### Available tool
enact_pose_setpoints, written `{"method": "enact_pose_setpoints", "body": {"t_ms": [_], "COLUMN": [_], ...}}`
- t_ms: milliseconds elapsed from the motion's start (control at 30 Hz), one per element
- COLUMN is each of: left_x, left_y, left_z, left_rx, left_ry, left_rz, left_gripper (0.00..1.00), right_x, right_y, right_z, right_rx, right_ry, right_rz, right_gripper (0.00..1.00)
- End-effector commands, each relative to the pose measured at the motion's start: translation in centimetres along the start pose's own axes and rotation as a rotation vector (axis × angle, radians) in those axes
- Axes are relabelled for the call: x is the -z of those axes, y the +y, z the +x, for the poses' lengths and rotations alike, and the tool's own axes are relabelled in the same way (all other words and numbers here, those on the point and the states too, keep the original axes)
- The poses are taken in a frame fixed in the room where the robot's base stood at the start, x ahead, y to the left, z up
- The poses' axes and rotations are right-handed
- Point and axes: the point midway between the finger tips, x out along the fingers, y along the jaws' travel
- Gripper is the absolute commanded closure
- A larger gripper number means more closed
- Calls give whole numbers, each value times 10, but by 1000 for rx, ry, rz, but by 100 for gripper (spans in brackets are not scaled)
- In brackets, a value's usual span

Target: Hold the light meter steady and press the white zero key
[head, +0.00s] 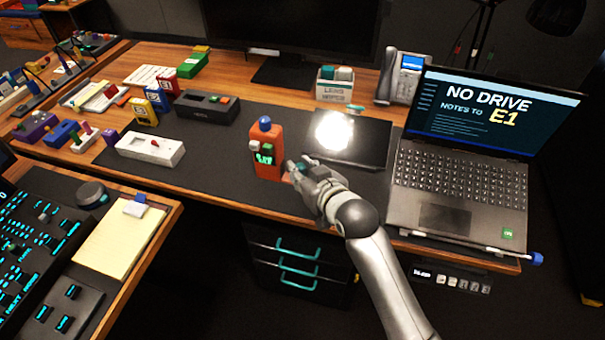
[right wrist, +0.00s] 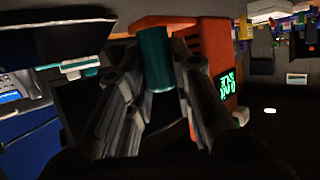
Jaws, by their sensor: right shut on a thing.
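An orange hand-held device with a blue dome on top, apparently the light meter (head: 265,165), stands upright on the dark desk mat. My right gripper (head: 298,170) is just right of the device, shut on a teal cylinder (right wrist: 156,60). The cylinder seems to be the device's side grip, but the join is hidden. My left gripper is not in view.
A bright glowing lamp spot (head: 334,130) lies on a dark panel behind my right gripper. A laptop (head: 462,190) stands to the right. A white box (head: 150,149) and a black box (head: 205,107) lie to the left.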

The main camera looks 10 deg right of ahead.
Motion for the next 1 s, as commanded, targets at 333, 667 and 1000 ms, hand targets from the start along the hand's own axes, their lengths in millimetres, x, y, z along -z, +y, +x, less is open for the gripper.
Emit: {"method": "enact_pose_setpoints", "body": {"t_ms": [333, 667, 1000], "left_x": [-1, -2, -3], "left_y": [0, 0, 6], "left_z": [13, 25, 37], "left_rx": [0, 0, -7], "left_ry": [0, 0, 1], "left_rz": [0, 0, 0], "left_gripper": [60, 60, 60], "right_x": [-10, -19, -28], "right_y": [10, 18, 26], "right_z": [25, 49, 71], "right_rx": [0, 0, 0], "right_ry": [3, 4, 3], "right_rz": [0, 0, 0], "right_gripper": [97, 97, 97]}}
